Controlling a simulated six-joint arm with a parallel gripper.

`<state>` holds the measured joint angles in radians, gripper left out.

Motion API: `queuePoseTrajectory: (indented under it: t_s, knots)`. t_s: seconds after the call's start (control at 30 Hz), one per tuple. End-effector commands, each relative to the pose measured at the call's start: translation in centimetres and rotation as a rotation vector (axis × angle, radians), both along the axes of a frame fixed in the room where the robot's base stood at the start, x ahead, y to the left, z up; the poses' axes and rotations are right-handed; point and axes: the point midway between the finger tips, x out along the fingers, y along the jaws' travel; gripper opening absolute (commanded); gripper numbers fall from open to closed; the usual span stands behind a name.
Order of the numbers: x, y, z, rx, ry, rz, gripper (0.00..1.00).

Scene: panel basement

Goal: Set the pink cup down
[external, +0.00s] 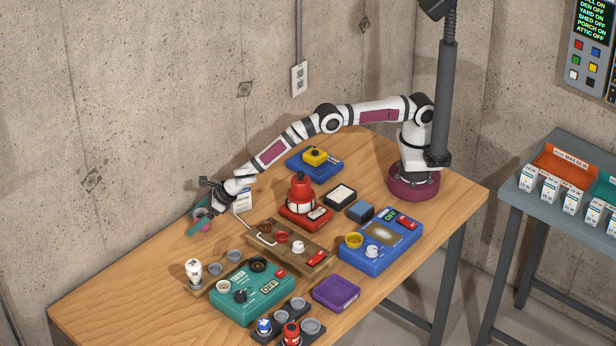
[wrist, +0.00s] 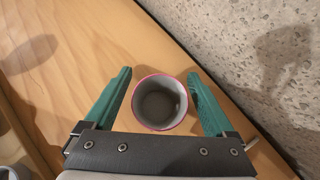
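The pink cup (wrist: 158,103) shows in the wrist view from above, with a pink rim and a grey, empty inside. It is between the two green fingers of my gripper (wrist: 160,76), with narrow gaps showing between its rim and the fingers. My gripper looks open around it. In the external view the cup (external: 201,213) is upright close to the table's back-left edge, partly covered by my gripper (external: 200,220). The cup's base is hidden, so its contact with the wooden table (external: 135,272) is not clearly visible.
The concrete wall (external: 130,110) rises just behind the cup. A small white box (external: 244,199) stands right of my gripper. A brown panel (external: 290,248) and a teal panel (external: 252,295) lie in front. The table's front left is bare.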

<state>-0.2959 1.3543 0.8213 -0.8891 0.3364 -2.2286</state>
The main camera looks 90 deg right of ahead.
Motion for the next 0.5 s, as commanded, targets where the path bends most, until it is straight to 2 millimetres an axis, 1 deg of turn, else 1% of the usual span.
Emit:
queuePoseTrajectory:
  t_s: [0.27, 0.37, 0.5]
  knots:
    - [0.0, 0.0, 0.1, 0.0, 0.0, 0.0, 0.92]
    - [-0.2, 0.0, 0.6, -0.001, 0.0, 0.0, 0.92]
    - [-1.6, 0.0, 2.1, -0.003, -0.001, 0.0, 0.92]
